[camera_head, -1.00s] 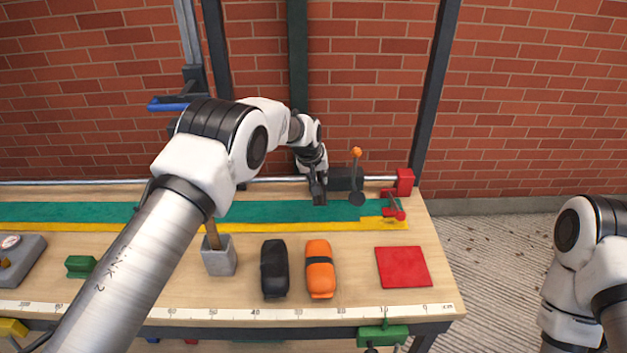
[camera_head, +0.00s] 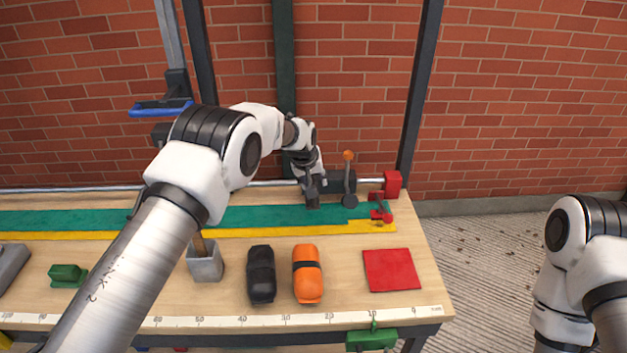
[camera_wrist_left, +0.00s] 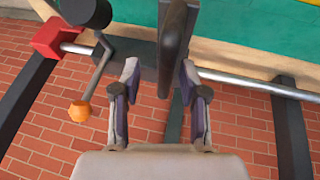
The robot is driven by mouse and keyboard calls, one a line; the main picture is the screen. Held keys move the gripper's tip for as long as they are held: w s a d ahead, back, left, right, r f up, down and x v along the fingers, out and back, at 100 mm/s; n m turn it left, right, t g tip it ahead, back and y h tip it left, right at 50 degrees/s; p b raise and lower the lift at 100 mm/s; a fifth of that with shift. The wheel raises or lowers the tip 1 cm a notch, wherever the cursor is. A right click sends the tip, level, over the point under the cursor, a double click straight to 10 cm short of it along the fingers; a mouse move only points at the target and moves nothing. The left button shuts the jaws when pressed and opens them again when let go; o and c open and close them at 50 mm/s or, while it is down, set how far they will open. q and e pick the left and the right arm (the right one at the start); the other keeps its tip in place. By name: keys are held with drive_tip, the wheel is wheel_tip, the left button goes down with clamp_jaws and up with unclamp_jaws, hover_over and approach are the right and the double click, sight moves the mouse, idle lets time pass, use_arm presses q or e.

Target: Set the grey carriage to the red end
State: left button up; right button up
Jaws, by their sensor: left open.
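The dark grey carriage (camera_head: 341,181) sits on the silver rail at the back of the bench. It carries an upright lever with an orange knob (camera_head: 348,155). The red end block (camera_head: 393,184) is to its right, with a short stretch of bare rail between them. My left gripper (camera_head: 311,197) is at the carriage's left side. In the left wrist view the open fingers (camera_wrist_left: 160,85) stand either side of a dark upright plate (camera_wrist_left: 173,45), without a visible grip on it. The carriage (camera_wrist_left: 132,50) and red block (camera_wrist_left: 57,38) also show there. My right gripper is out of frame.
A green strip (camera_head: 260,215) and a yellow strip lie in front of the rail. A red clamp-like part (camera_head: 381,210) is below the red block. A grey pot (camera_head: 205,265), black and orange pouches (camera_head: 307,275) and a red square (camera_head: 391,270) lie nearer the front.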

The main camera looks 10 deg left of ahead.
use_arm(q)
drive_tip(key=v, duration=1.1)
drive_tip(key=shift+r, duration=0.4)
drive_tip(key=shift+s, duration=0.1)
